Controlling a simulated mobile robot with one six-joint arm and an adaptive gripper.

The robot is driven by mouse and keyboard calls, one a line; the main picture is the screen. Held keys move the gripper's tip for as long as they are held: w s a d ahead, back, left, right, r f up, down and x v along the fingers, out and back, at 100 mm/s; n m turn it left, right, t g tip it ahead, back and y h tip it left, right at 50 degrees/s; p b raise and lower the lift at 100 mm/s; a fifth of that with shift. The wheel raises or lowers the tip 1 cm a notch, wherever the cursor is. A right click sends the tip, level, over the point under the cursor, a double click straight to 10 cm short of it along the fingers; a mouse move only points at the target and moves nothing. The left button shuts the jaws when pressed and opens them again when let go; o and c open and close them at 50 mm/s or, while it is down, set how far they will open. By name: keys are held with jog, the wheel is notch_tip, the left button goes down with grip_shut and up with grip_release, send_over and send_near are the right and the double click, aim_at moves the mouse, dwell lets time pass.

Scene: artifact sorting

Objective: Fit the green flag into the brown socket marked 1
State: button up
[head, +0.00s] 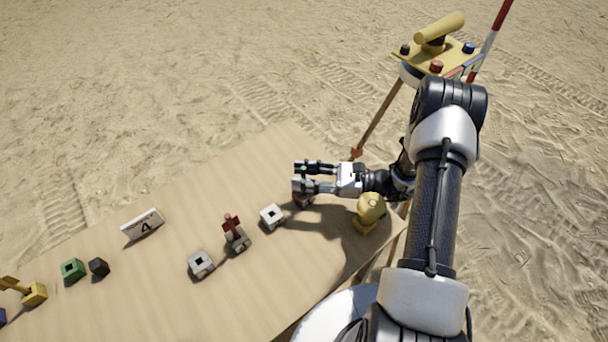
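My gripper (303,178) is over the right part of the wooden table, its fingers pointing left. I cannot tell whether its fingers are apart or closed on something; a tiny greenish spot shows near the fingertips, too small to identify. A small brownish block (303,201) sits just below the fingertips, partly hidden by them; no mark can be read on it. I cannot make out a green flag clearly. A green block with a dark square hole (72,270) lies at the left of the table.
On the table (150,300) are a white socket (272,216), a grey socket (201,263), a red piece standing in a grey socket (232,225), a white sign (143,224), a black block (98,267) and a yellow object (370,212). A tripod instrument (435,50) stands behind.

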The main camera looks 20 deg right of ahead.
jog(key=v, duration=1.2)
dwell(0.3)
